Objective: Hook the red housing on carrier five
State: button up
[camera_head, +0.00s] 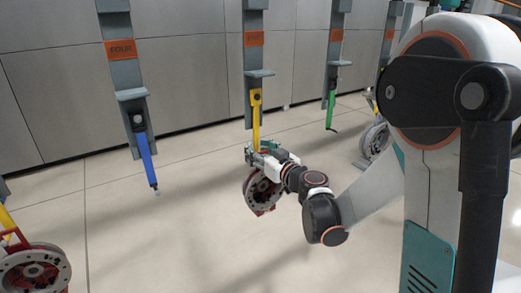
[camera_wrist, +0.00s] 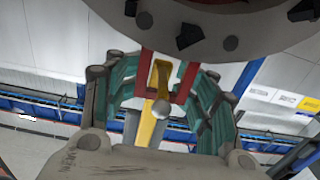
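The red housing (camera_head: 262,192), a grey disc with red edges, hangs below my gripper (camera_head: 262,156) in the head view. In the wrist view, the housing's grey disc (camera_wrist: 220,25) is at the top, and its red loop (camera_wrist: 190,82) lies between the green finger pads. My gripper (camera_wrist: 168,85) appears shut on this loop. Carrier five (camera_head: 254,78) has an orange label and a yellow hook (camera_head: 256,118). The hook's lower end is hidden by my gripper in the head view. In the wrist view, yellow shows inside and below the loop; I cannot tell whether the hook bears the housing.
Carrier four (camera_head: 121,50) with a blue hook (camera_head: 147,160) is at left. Another carrier (camera_head: 335,50) with a green hook (camera_head: 330,110) is at right. A second housing (camera_head: 35,270) hangs at lower left, and another (camera_head: 375,138) is at far right. The floor below is clear.

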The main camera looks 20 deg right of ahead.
jog(key=shift+w+a+f, duration=0.1)
jog(key=shift+w+f, duration=0.05)
jog(key=shift+w, duration=0.1)
jog(key=shift+s+r, duration=0.2)
jog(key=shift+s, duration=0.1)
jog(key=shift+d+f, duration=0.1)
jog(key=shift+d, duration=0.1)
